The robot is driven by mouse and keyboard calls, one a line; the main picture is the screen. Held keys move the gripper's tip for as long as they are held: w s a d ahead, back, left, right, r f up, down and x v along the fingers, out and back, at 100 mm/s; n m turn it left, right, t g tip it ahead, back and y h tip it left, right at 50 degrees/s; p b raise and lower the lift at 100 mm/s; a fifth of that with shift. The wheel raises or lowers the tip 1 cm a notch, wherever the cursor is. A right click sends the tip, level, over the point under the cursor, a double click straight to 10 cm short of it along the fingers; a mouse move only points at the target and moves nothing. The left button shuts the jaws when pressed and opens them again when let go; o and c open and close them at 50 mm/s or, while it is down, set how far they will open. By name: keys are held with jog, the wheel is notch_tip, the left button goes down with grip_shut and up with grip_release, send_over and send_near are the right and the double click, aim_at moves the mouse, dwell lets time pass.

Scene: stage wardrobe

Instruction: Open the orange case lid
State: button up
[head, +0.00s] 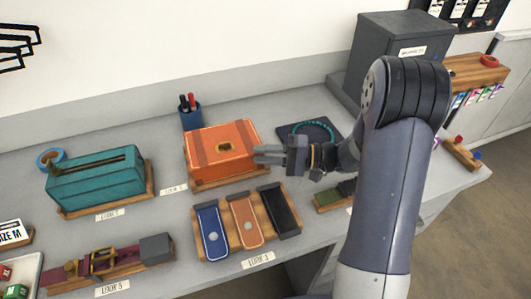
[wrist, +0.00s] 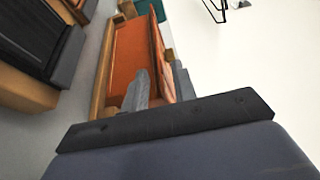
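The orange case (head: 205,146) sits on a wooden base on the grey counter, with brown straps and a dark gold patch on top. Its lid looks down. My gripper (head: 256,154) is at the case's right side, fingers pointing left toward it. In the wrist view the two grey fingers (wrist: 160,68) stand apart, with orange of the case (wrist: 128,55) showing beyond and between them. Contact between fingers and lid cannot be told.
A teal case (head: 95,182) stands left of the orange one, with a dark blue cup of pens (head: 191,118) behind. A wooden tray of cases (head: 246,222) lies in front. A dark mat with a teal ring (head: 312,130) and a grey cabinet (head: 385,55) are to the right.

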jog(key=shift+c, duration=0.5)
grip_shut()
dwell(0.8)
